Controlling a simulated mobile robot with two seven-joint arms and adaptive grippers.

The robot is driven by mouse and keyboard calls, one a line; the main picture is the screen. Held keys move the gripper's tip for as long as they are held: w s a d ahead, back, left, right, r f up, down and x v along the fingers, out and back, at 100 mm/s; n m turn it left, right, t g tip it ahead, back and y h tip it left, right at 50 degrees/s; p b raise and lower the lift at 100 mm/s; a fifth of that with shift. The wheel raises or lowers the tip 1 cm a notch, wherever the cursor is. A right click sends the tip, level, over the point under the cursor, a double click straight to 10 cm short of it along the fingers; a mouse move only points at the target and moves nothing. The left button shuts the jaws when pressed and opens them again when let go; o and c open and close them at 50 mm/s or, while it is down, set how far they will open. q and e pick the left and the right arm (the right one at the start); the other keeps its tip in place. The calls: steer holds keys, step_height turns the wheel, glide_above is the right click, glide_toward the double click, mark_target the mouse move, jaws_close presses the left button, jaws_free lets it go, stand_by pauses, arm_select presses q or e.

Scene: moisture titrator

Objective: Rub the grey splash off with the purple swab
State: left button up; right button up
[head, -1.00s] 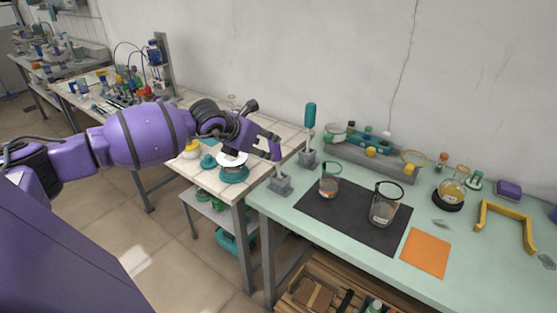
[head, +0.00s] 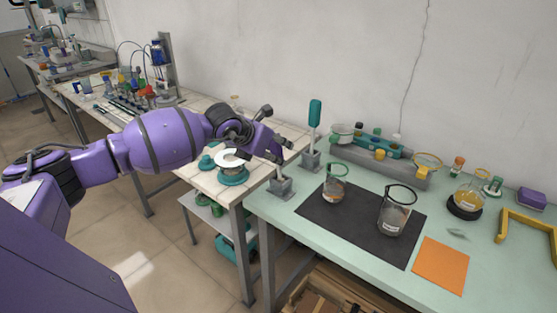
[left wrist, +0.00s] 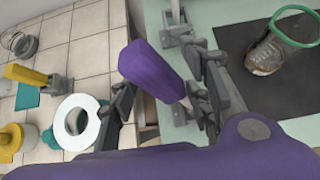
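The purple swab (left wrist: 155,70) stands in a grey holder on the green bench; in the left wrist view its thick handle lies between my left gripper's fingers. My left gripper (head: 283,147) is open around the handle, above the front holder (head: 281,187). The arm and gripper partly hide the swab in the head view. A small grey patch (head: 457,234), which looks like the splash, lies on the bench right of the black mat. My right gripper is not in view.
A teal swab (head: 315,115) stands in a second holder (head: 311,160) just behind. Two glass beakers (head: 395,212) stand on the black mat (head: 350,235). An orange square (head: 441,265), a flask (head: 469,192) and a yellow frame (head: 530,228) are farther right.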

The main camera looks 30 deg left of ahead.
mark_target(273, 142)
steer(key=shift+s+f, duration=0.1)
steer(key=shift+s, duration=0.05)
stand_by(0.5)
arm_select(q)
steer(key=shift+c, duration=0.2)
steer(key=shift+r, duration=0.1)
jaws_close()
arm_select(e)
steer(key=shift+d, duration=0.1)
arm_select(q)
steer(key=shift+a+r, duration=0.1)
steer(key=shift+r, duration=0.05)
steer(key=shift+w+a+r+p, duration=0.1)
steer(key=shift+w+r+p, duration=0.1)
steer(key=shift+r, duration=0.35)
steer(key=shift+w+r+p, duration=0.1)
steer(key=shift+w+r, duration=0.05)
steer(key=shift+r, duration=0.4)
steer(key=shift+s+r, duration=0.2)
steer(key=shift+s, duration=0.1)
steer(key=shift+s+f, duration=0.15)
steer(key=shift+f, duration=0.1)
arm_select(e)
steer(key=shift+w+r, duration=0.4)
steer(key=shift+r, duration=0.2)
arm_select(q)
steer(key=shift+r, duration=0.1)
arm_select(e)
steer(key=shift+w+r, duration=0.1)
